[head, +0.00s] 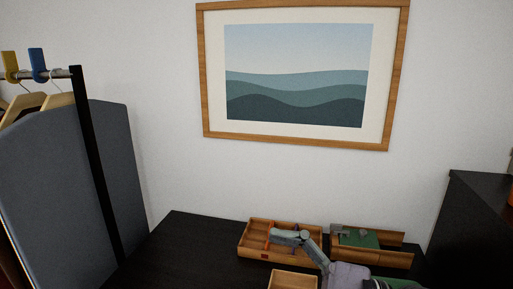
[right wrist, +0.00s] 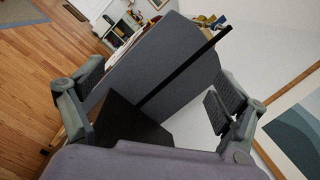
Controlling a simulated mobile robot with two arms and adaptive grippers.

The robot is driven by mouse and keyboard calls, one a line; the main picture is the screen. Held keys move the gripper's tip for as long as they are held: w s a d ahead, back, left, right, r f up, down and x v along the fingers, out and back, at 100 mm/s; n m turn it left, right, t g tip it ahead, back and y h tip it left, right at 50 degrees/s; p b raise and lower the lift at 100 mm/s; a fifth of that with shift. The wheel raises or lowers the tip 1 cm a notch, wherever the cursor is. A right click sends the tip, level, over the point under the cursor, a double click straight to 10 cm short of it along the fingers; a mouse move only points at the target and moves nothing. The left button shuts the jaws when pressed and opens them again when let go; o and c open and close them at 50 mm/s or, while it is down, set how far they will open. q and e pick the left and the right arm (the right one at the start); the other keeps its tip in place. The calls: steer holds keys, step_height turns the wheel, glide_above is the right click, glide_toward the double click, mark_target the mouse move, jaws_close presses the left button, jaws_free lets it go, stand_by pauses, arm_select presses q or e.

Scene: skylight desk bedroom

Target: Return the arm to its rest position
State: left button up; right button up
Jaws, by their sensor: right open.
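My right gripper (head: 290,237) is in the lower middle of the head view, over the wooden organizer tray on the dark desk. Its grey-green finger and part of its purple-grey body show; the rest of the arm runs off the bottom edge. In the right wrist view the two fingers of the right gripper (right wrist: 152,95) stand wide apart with nothing held between them. My left gripper is in neither view.
The dark desk (head: 190,240) carries a wooden organizer tray (head: 254,241), a second wooden tray (head: 388,258) and a small wooden box (head: 292,280). A grey panel (head: 65,180) and black post (head: 95,175) stand left. A dark cabinet (head: 480,215) stands right.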

steer(key=w+d+r+m+t+h, duration=0.1)
steer(key=w+d+m+t+h, duration=0.35)
steer(key=m+t, duration=0.7)
steer(key=w+d+r+m+t+h, duration=0.1)
steer(key=w+d+m+t+h, duration=0.4)
steer(key=m, duration=1.2)
steer(key=s+d+f+m+g+h, duration=0.1)
steer(key=d+f+m+g+h, duration=0.2)
steer(key=d+f+m+h, duration=0.5)
steer(key=s+d+f+m+g+h, duration=0.2)
steer(key=d+f+m+h, duration=0.15)
steer(key=f+m, duration=0.85)
steer(key=s+a+f+m+g+y, duration=0.25)
steer(key=s+f+m+g, duration=0.75)
steer(key=s+f, duration=1)
step_height(320, 180, down, 26)
steer(key=s+n+g, duration=0.2)
steer(key=g, duration=0.1)
steer(key=s+d+f+g, duration=0.1)
steer(key=s+d+f, duration=0.2)
steer(key=s+f, duration=1.1)
steer(key=s, duration=0.2)
steer(key=shift+s+f+h+p, duration=0.3)
steer(key=shift+h+p, duration=0.05)
steer(key=shift+n+g, duration=0.25)
